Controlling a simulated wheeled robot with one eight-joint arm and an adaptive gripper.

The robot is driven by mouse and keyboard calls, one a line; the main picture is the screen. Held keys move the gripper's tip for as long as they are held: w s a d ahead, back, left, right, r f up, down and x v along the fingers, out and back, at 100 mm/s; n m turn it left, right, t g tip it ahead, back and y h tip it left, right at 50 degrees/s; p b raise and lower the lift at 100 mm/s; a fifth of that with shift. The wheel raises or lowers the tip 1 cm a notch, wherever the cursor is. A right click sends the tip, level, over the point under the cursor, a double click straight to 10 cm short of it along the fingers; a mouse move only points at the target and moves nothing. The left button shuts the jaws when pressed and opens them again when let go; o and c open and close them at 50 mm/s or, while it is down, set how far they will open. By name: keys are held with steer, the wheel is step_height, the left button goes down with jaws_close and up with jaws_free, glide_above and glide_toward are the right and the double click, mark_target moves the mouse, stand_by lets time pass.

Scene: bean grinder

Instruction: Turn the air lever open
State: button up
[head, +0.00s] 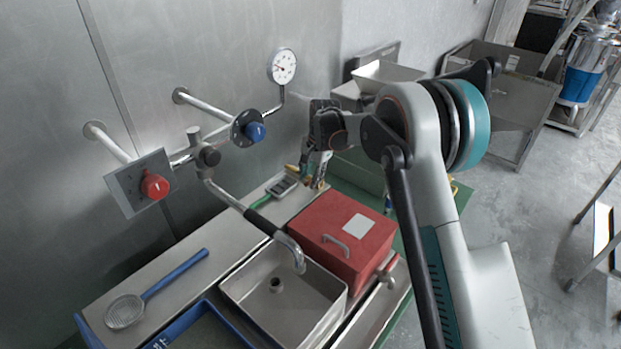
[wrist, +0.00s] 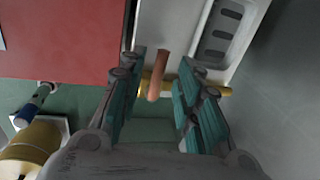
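The air lever appears to be the copper-coloured handle (wrist: 158,76) in the wrist view, standing in front of a brass-yellow pipe or bar. My gripper (wrist: 157,90) is open, with its teal-padded fingers on either side of the handle. A gap shows between the handle and each finger, so it is not gripped. In the head view my gripper (head: 314,170) points down behind the red box, over the green surface. A small orange tip (head: 319,184) shows by the fingers there; I cannot tell for sure that it is the same handle.
The red box (head: 350,226) stands close to my gripper, beside a steel sink (head: 262,316) with a curved tap. A red knob (head: 155,187), a blue knob (head: 255,132) and a gauge (head: 284,66) are on the wall side. A brass-coloured cylinder (wrist: 28,142) is lower left in the wrist view.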

steer(key=shift+f, duration=0.5)
jaws_close()
